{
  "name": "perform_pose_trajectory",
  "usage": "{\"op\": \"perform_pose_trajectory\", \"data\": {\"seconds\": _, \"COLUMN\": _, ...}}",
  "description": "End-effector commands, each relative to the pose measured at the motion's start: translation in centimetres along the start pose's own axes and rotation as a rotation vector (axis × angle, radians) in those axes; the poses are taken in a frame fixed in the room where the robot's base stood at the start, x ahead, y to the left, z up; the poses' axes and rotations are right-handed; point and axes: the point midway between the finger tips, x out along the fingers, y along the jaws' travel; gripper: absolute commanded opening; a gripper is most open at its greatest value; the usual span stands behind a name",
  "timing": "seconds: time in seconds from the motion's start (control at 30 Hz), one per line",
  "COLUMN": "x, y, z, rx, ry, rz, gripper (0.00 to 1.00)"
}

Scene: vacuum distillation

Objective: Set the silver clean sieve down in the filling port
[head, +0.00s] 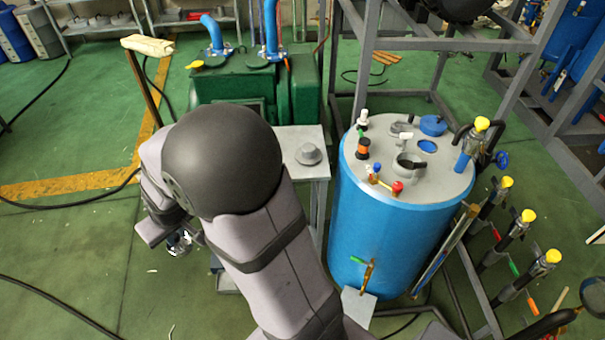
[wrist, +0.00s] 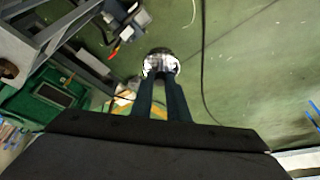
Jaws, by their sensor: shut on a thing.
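My gripper (wrist: 161,84) is shut on the silver sieve (wrist: 161,64), a shiny round piece at the tips of the two dark fingers. In the head view the sieve (head: 180,243) hangs above the green floor, left of my forearm and partly covered by the gripper. The blue tank (head: 387,240) stands upright well to the right. I cannot tell for sure which is the filling port. The sieve is far from both.
A grey conical piece (head: 308,154) sits on a small side table (head: 310,136) between my arm and the tank. A green pump (head: 240,90) stands behind. Open floor lies left.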

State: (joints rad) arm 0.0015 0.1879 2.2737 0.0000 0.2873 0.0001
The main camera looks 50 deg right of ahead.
Motion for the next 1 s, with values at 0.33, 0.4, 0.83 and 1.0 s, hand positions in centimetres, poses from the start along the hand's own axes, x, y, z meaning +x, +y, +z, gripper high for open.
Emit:
{"op": "perform_pose_trajectory", "data": {"seconds": 0.33, "x": -0.3, "y": 5.5, "z": -3.0, "rx": 0.127, "ry": 0.000, "rz": 0.051, "gripper": 0.00}}
{"op": "perform_pose_trajectory", "data": {"seconds": 0.4, "x": -0.4, "y": 8.0, "z": -3.9, "rx": 0.179, "ry": 0.000, "rz": 0.072, "gripper": 0.00}}
{"op": "perform_pose_trajectory", "data": {"seconds": 0.83, "x": -2.2, "y": 26.7, "z": -5.9, "rx": 0.536, "ry": 0.000, "rz": 0.217, "gripper": 0.00}}
{"op": "perform_pose_trajectory", "data": {"seconds": 1.0, "x": -3.6, "y": 34.0, "z": -4.4, "rx": 0.669, "ry": 0.001, "rz": 0.272, "gripper": 0.00}}
